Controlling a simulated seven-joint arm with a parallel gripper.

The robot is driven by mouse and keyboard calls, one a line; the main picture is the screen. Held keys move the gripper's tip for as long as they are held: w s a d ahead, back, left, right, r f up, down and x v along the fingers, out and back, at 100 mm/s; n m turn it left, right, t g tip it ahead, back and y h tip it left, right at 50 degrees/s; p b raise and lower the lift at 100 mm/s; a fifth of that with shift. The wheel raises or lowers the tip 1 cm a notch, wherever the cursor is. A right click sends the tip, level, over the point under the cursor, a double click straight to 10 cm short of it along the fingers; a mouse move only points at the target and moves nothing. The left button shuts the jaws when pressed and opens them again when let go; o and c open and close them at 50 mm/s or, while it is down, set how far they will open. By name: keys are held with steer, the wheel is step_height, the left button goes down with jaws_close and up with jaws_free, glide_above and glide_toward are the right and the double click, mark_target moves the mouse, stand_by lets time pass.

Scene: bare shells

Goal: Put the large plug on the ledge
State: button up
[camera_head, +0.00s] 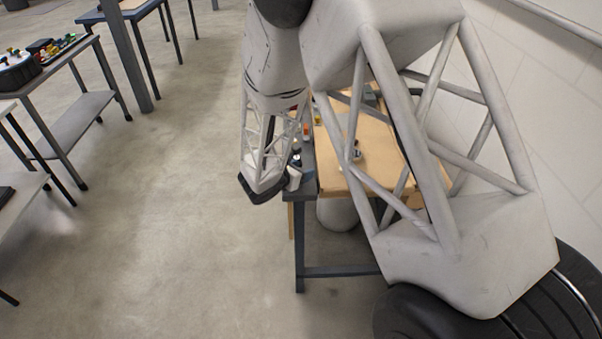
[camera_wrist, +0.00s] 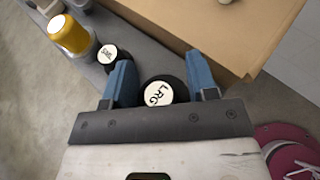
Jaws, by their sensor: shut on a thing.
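The large plug (camera_wrist: 160,93) is black with a white cap marked LRG. In the wrist view it sits between the two blue fingers of my gripper (camera_wrist: 160,70), which is shut on it. Its lower part is hidden. A smaller black plug (camera_wrist: 107,54) with a white marked cap stands just outside the left finger. A tan board (camera_wrist: 215,28) rises beside a narrow grey strip (camera_wrist: 150,42); I cannot tell which of them is the ledge. In the head view my gripper (camera_head: 264,188) is at the table's near left corner, and the large plug cannot be made out there.
A maroon and white thing (camera_wrist: 288,150) lies at lower right in the wrist view. Small items, one orange (camera_head: 306,130), stand farther along the strip. Open floor (camera_head: 180,200) lies left of the table.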

steer(key=shift+f, duration=0.5)
steer(key=shift+f, duration=0.15)
steer(key=o, duration=0.6)
steer(key=shift+s+a+r, duration=0.1)
steer(key=shift+r, duration=0.1)
steer(key=shift+v, duration=5.9)
steer(key=shift+r, duration=0.1)
